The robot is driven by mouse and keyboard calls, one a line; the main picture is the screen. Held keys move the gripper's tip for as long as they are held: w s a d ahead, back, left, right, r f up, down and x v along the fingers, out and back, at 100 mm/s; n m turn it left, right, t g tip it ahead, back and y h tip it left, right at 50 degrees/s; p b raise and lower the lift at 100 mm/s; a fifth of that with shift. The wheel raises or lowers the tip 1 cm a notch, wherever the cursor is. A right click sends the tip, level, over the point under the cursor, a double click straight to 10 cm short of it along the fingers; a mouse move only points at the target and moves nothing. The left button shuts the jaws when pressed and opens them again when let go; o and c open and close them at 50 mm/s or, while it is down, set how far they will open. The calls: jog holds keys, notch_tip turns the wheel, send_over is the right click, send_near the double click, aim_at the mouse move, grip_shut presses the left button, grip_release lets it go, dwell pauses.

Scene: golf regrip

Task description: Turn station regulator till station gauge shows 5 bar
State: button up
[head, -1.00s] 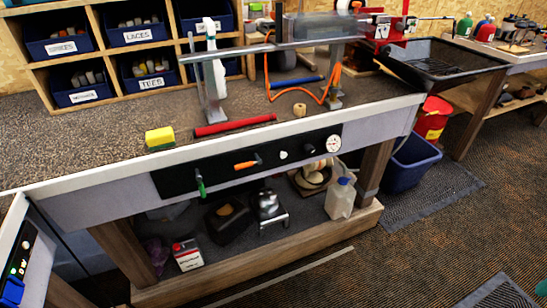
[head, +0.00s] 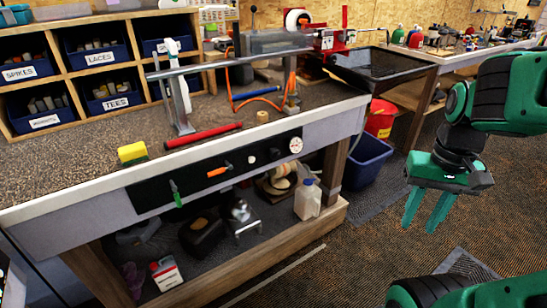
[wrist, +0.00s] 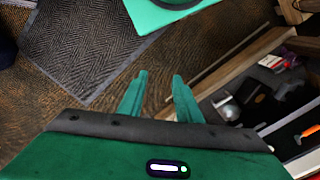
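The station gauge (head: 296,145) is a small round white dial at the right end of the black panel (head: 150,194) on the bench's front. Its reading is too small to tell. A dark round knob (head: 275,153), which looks like the station regulator, sits just left of the gauge. My gripper (head: 419,227) hangs to the right of the bench, over the floor, well apart from the panel. Its green fingers point down, open and empty. The fingers also show in the wrist view (wrist: 160,79), spread apart with nothing between them.
The panel also carries a white knob (head: 251,160), an orange-handled lever (head: 219,171) and a green-handled lever (head: 176,196). A blue bin (head: 368,163) and a red bucket (head: 380,118) stand beyond the bench's right end.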

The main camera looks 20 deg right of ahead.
jog(key=o, duration=0.4)
jog(key=shift+s+r, duration=0.15)
jog(key=shift+s, duration=0.15)
jog(key=n+t+y, duration=0.4)
jog(key=n+t, duration=0.7)
jog(key=t, duration=0.2)
send_near(277, 154)
jog(key=x, duration=0.9)
jog(key=shift+w+a, duration=0.1)
jog(key=shift+a, duration=0.05)
jog(key=c, duration=1)
